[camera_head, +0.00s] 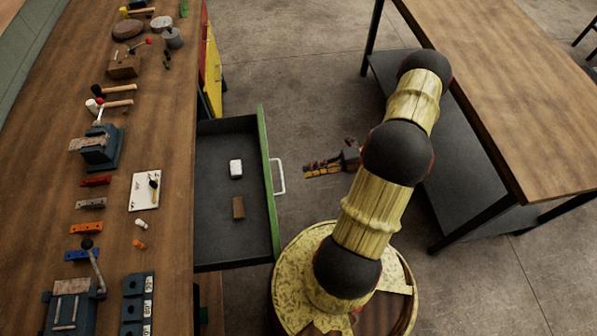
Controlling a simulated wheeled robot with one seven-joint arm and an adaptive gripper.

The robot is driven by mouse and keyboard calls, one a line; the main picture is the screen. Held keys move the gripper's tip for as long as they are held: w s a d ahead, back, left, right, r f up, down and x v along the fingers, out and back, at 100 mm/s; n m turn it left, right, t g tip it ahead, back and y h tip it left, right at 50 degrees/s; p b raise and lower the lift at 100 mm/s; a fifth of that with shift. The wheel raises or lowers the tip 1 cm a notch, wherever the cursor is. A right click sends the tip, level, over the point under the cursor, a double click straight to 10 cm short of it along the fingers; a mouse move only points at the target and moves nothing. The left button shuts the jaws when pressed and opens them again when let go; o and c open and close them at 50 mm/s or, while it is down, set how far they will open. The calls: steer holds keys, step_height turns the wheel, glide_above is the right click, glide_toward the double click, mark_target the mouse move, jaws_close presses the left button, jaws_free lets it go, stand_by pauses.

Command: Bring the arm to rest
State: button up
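My arm, with worn yellow links and black joints, rises from my round base at the lower middle and reaches toward the upper right. My gripper (309,170) shows beyond the middle of the arm, small and dark with yellow and reddish fingers. It points left, over the floor between the open drawer (268,190) and the right-hand table. It appears clear of the drawer handle. The fingers are too small to show whether they are apart or together. I see nothing clearly held. Part of the wrist is hidden behind the arm.
The left workbench (165,110) carries vises, hammers and small coloured parts. A wooden table (510,80) with a dark lower shelf (450,185) stands close to my arm at right. Floor is open at the top middle.

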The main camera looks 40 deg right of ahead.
steer(key=shift+s+d+r, duration=0.1)
steer(key=shift+s+d, duration=0.25)
steer(key=shift+d, duration=0.05)
stand_by(0.4)
